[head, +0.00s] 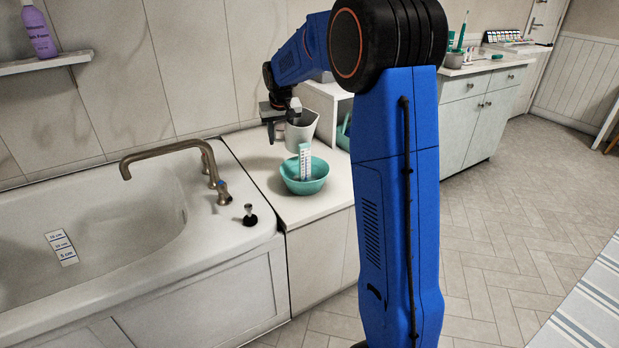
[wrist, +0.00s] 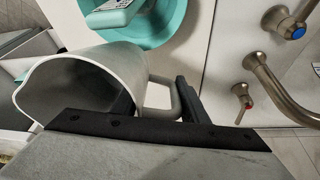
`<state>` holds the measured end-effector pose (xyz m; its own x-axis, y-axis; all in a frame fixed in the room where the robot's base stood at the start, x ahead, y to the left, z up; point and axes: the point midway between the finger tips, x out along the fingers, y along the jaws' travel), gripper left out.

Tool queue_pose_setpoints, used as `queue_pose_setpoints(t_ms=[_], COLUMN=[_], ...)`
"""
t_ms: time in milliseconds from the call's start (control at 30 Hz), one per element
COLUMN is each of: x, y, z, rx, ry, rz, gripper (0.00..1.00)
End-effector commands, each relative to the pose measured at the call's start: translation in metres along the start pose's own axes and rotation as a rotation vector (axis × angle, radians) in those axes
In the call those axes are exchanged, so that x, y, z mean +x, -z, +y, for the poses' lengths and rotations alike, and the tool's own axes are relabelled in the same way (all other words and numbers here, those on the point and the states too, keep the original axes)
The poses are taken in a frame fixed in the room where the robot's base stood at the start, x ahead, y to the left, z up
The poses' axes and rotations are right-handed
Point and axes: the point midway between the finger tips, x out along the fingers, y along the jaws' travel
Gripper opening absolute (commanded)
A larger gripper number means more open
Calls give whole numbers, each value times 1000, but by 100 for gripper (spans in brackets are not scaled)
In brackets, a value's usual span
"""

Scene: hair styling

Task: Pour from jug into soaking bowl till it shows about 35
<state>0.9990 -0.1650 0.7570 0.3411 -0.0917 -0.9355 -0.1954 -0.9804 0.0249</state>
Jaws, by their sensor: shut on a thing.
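The light grey jug (head: 303,131) is held in the air above and just behind the soaking bowl, looking close to upright. My gripper (head: 274,118) is shut on the jug's handle. In the wrist view the jug (wrist: 105,62) shows its wide mouth and its handle between my dark fingers (wrist: 160,104). The teal soaking bowl (head: 290,183) stands on the white counter, and its rim (wrist: 178,35) shows beyond the jug in the wrist view. A white upright scale (head: 305,160) with marks stands in the bowl. Its reading and any liquid level are too small to tell.
The bathtub (head: 150,262) with a bronze tap (head: 165,150) is left of the counter (head: 325,205). A white shelf unit (head: 325,98) with a teal item stands behind the jug. The counter front beside the bowl is clear.

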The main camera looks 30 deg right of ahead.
Motion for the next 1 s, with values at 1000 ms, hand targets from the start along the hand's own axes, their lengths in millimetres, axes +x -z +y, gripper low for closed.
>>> queue_pose_setpoints(t_ms=[1000], x=[-19], y=[2], z=[1], rx=[2], ry=[-2], rz=[100], gripper=[0])
